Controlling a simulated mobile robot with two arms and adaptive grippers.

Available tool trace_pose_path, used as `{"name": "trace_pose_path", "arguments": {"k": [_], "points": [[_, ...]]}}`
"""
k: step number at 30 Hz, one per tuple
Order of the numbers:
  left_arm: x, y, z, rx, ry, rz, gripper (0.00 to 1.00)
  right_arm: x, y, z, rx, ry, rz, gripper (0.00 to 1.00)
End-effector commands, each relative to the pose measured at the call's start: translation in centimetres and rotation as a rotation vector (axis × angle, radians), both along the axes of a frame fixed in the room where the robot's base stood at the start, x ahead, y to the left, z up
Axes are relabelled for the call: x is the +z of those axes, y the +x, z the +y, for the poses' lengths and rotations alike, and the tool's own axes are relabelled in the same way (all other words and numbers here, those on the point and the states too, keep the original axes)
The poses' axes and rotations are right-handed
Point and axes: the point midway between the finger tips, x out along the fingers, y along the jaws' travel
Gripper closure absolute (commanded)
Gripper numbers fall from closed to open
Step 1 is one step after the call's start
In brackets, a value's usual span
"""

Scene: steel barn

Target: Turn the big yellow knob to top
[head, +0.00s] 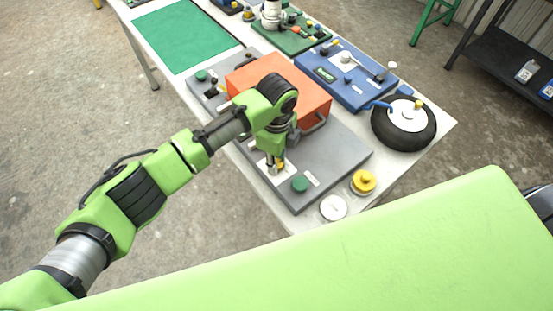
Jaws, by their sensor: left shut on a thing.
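A yellow knob (281,164) sits on the front part of a grey panel (332,160), mostly hidden by my left gripper. My left gripper (275,168) points down over the panel and is shut on this yellow knob. The way the knob points cannot be made out. Another round yellow piece (364,181) with a pale base stands on the table just off the panel's right corner, apart from the gripper. My right gripper is not in view.
A green round knob (300,184) is close beside the gripper. An orange box (305,92) with a handle stands behind it. A blue board (345,77), a black wheel (404,124) and a white disc (333,207) are around. A green mat (185,35) lies clear at the far left.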

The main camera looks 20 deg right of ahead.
Motion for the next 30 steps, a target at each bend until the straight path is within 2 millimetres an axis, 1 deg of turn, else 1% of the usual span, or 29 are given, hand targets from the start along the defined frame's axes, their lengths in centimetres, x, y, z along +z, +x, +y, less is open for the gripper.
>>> {"name": "trace_pose_path", "arguments": {"k": [21,30], "points": [[0.1,0.1,-0.2,-0.678,-0.004,-0.004,0.97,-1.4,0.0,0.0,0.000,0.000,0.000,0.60],[0.1,0.1,-0.2,-0.900,-0.004,-0.004,0.97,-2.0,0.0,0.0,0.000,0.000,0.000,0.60]]}}
